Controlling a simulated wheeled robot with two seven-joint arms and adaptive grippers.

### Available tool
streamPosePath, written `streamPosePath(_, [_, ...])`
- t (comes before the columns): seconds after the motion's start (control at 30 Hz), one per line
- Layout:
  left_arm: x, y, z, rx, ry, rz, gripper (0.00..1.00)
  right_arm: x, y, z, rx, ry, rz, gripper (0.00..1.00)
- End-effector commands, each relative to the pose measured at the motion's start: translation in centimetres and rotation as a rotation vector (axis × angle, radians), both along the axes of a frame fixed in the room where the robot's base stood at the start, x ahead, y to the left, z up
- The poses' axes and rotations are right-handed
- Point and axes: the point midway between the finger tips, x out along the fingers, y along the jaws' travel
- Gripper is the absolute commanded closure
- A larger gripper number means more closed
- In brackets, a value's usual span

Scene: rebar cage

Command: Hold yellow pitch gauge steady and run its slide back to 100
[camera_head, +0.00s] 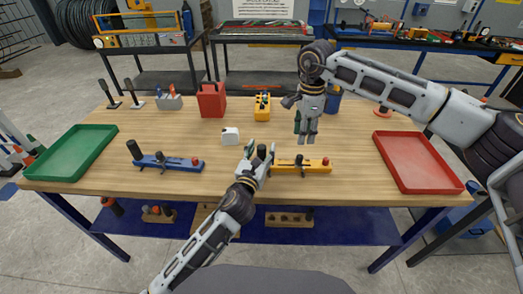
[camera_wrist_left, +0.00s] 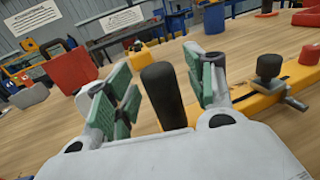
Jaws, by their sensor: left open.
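The yellow pitch gauge (camera_head: 307,166) lies on the wooden table right of centre. It has a black upright handle at its left end and a black clamp knob with a small lever along its bar. In the left wrist view the black handle (camera_wrist_left: 163,95) stands between the green finger pads of my left gripper (camera_wrist_left: 160,92), and the yellow bar (camera_wrist_left: 250,105) runs off to the right. My left gripper (camera_head: 259,154) is open around the handle, not closed on it. My right gripper (camera_head: 307,138) points down above and behind the gauge; its finger gap is unclear.
A blue gauge (camera_head: 172,162) lies to the left. A green tray (camera_head: 72,153) and a red tray (camera_head: 417,162) stand at the table's sides. A white block (camera_head: 230,136), red box (camera_head: 212,101) and yellow box (camera_head: 262,107) stand behind. The front edge is mostly clear.

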Motion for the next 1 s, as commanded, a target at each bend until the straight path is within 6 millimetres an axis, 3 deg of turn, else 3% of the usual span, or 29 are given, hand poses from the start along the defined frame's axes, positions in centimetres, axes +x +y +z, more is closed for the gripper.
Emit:
streamPosePath(0.4, [0.42, -0.10, 0.04, -0.001, -0.001, 0.000, 0.46, 0.00, 0.01, 0.00, 0.000, 0.000, 0.000, 0.64])
streamPosePath(0.83, [0.40, -0.09, 0.03, 0.000, -0.001, 0.000, 1.00, 0.00, 0.01, 0.00, 0.000, 0.000, 0.000, 0.64])
streamPosePath(0.93, [0.40, -0.09, 0.03, 0.000, 0.000, 0.000, 1.00, 0.00, 0.01, 0.00, 0.000, 0.000, 0.000, 0.64])
streamPosePath(1.0, [0.40, -0.09, 0.03, 0.000, 0.000, 0.000, 1.00, 0.00, 0.00, 0.00, 0.000, 0.000, -0.001, 0.56])
